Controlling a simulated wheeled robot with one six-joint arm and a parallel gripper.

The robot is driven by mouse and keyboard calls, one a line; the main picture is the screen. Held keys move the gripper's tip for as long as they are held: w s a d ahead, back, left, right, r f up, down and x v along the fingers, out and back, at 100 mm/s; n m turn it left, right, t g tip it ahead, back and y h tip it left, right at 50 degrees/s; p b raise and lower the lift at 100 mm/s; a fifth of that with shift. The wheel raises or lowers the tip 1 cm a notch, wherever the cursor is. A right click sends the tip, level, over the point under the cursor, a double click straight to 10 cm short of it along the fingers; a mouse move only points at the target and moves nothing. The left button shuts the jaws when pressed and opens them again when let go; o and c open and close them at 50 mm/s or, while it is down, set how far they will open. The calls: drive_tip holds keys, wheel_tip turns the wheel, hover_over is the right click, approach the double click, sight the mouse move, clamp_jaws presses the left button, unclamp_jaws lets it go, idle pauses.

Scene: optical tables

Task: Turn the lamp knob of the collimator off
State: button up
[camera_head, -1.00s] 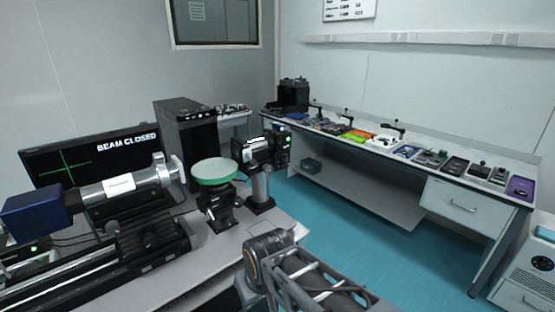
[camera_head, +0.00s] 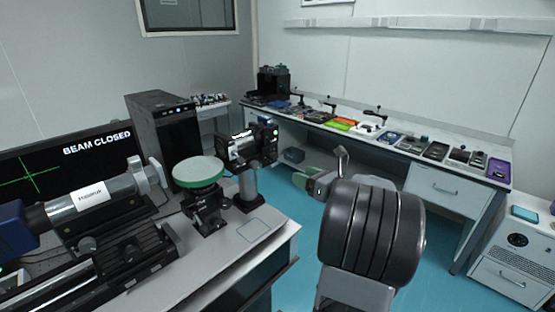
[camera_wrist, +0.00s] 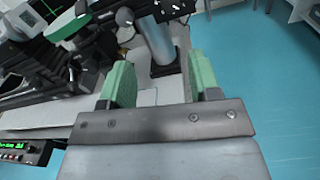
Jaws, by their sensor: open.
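The collimator (camera_head: 95,203), a grey tube with a white label and a blue box at its rear end, lies on a rail at the left in the head view. I cannot make out its lamp knob. My gripper (camera_head: 303,178) is out over the floor, right of the bench and well apart from the collimator. In the wrist view my gripper (camera_wrist: 160,80) shows two green fingers, apart and empty. A small control box (camera_wrist: 20,150) with a green display and small knobs shows at lower left there; I cannot tell whether it belongs to the collimator.
A green-rimmed round plate (camera_head: 198,171) on a mount and a black device (camera_head: 250,145) on a post stand between collimator and gripper. A monitor (camera_head: 60,165) reads BEAM CLOSED. A long side bench (camera_head: 470,200) holds several instruments. Blue floor (camera_head: 295,225) is open between the benches.

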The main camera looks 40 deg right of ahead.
sight(276, 159)
drive_tip(key=shift+m+t+h, duration=0.3)
drive_tip(key=shift+m+h, duration=0.1)
drive_tip(key=shift+m, duration=0.1)
drive_tip(key=w, duration=0.4)
drive_tip(key=w+p, duration=0.1)
drive_tip(key=w, duration=0.3)
drive_tip(key=w+a+p, duration=0.1)
drive_tip(key=w, duration=0.4)
drive_tip(key=shift+r, duration=0.2)
drive_tip(key=c, duration=0.9)
drive_tip(key=shift+f+n+b, duration=0.15)
drive_tip(key=shift+n+b, duration=0.15)
drive_tip(key=shift+b, duration=0.25)
